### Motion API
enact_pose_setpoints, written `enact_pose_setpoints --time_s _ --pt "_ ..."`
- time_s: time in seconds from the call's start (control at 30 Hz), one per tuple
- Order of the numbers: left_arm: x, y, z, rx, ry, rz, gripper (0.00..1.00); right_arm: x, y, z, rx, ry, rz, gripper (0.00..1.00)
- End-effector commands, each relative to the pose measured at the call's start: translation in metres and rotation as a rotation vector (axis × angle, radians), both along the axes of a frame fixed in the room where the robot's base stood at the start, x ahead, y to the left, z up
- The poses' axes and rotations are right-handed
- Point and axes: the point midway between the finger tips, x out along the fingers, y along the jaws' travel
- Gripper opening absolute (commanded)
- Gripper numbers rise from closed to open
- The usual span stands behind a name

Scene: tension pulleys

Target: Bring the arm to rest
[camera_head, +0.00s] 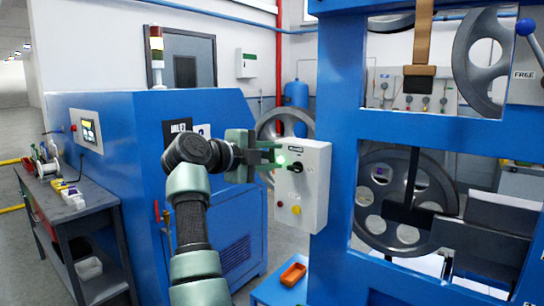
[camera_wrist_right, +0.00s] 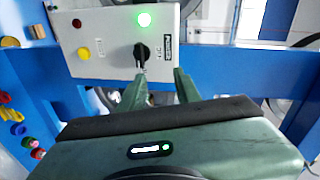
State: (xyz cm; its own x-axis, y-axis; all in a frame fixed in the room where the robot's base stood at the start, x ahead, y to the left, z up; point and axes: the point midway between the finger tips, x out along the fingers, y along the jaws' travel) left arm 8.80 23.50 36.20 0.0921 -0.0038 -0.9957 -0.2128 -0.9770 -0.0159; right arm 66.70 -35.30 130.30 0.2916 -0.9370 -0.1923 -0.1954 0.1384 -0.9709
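My right arm reaches up to a grey control box (camera_head: 315,190) on the blue machine frame. My right gripper (camera_head: 276,156) is beside the upper left of the box's face. In the right wrist view, its two green fingertips (camera_wrist_right: 159,73) are apart with nothing between them. The black rotary knob (camera_wrist_right: 141,52) is just beyond the left fingertip; whether they touch I cannot tell. The knob also shows in the head view (camera_head: 297,167). A green lamp (camera_wrist_right: 145,19) is lit on the box. My left gripper is not in view.
A blue machine cabinet (camera_head: 110,140) stands behind my arm. The blue frame (camera_head: 340,120) with large pulley wheels (camera_head: 403,200) is on the right. An orange tray (camera_head: 293,274) lies low in front. A workbench (camera_head: 75,215) stands at left, with open floor beyond.

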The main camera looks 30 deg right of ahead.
Motion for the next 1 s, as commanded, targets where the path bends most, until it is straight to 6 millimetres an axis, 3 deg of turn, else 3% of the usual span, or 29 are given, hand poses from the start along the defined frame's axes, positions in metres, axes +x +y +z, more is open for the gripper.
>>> enact_pose_setpoints --time_s 0.03,0.5,0.63,0.77,0.87,0.97,1.0 --pt "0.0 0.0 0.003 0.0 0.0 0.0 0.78 0.002 0.009 -0.002 -0.002 0.006 0.015 0.33" --pt "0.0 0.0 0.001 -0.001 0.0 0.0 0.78 0.002 0.003 -0.005 -0.033 -0.004 0.011 0.33" --pt "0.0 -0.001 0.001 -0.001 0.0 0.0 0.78 0.001 -0.019 -0.005 -0.211 -0.057 0.011 0.33" --pt "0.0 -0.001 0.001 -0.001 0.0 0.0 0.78 -0.004 -0.028 -0.001 -0.543 -0.102 0.081 0.33" --pt "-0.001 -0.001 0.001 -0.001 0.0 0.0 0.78 -0.004 -0.007 -0.007 -0.81 -0.089 0.22 0.33" --pt "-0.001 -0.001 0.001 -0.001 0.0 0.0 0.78 -0.001 0.034 -0.034 -1.039 -0.024 0.425 0.33" --pt "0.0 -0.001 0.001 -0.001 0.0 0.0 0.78 0.0 0.053 -0.052 -1.116 0.016 0.521 0.33"
